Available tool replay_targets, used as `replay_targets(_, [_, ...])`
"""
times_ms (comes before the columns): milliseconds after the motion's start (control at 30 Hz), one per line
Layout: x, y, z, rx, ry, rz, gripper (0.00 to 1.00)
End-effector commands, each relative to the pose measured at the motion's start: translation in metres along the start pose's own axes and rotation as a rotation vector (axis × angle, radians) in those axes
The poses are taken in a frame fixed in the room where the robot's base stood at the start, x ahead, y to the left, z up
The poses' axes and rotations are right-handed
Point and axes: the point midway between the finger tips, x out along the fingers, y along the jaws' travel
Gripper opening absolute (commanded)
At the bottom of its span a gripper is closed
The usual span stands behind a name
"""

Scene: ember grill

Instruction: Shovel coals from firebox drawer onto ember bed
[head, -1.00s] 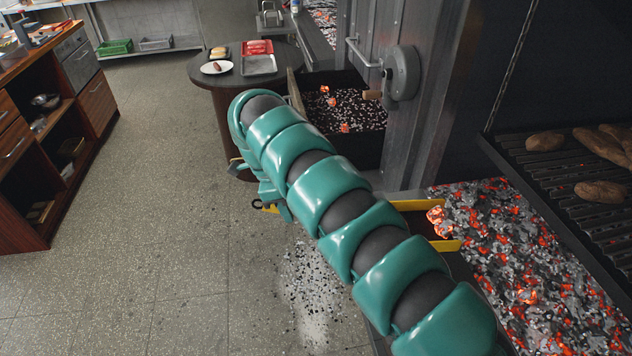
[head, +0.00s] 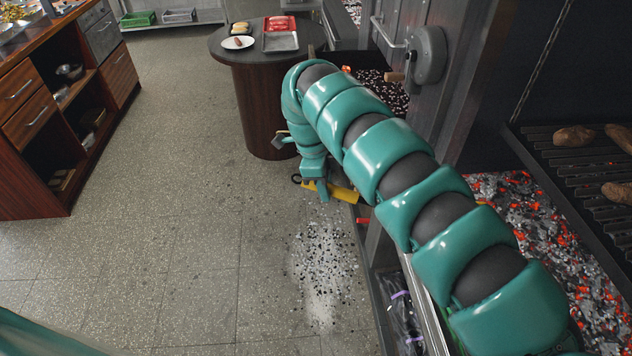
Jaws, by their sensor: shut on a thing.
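My gripper (head: 319,188) is low at the end of my teal arm, over the aisle left of the grill, shut on the yellow shovel (head: 343,194). The shovel's dark ring end shows left of the gripper. Most of the shovel, including any load on it, is hidden behind my arm. The ember bed (head: 540,225) holds glowing orange coals and grey ash on the right, partly covered by my arm. The firebox drawer (head: 385,88) stands open behind my arm, with dark and pale coals in it. One glowing coal shows at its far edge.
A grate (head: 580,155) with potatoes hangs over the ember bed. A round table (head: 262,85) with a plate and trays stands behind my gripper. Ash and coal bits (head: 325,265) lie on the floor. A wooden cabinet (head: 50,110) is at left; the aisle between is clear.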

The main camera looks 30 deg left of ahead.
Motion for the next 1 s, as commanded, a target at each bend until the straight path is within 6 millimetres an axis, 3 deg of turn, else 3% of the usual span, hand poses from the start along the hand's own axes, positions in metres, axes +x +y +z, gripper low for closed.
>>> replay_targets(767, [0.027, -0.017, -0.052, 0.001, -0.026, -0.001, 0.00])
replay_targets(1000, [0.013, -0.017, -0.062, 0.001, -0.064, 0.000, 0.00])
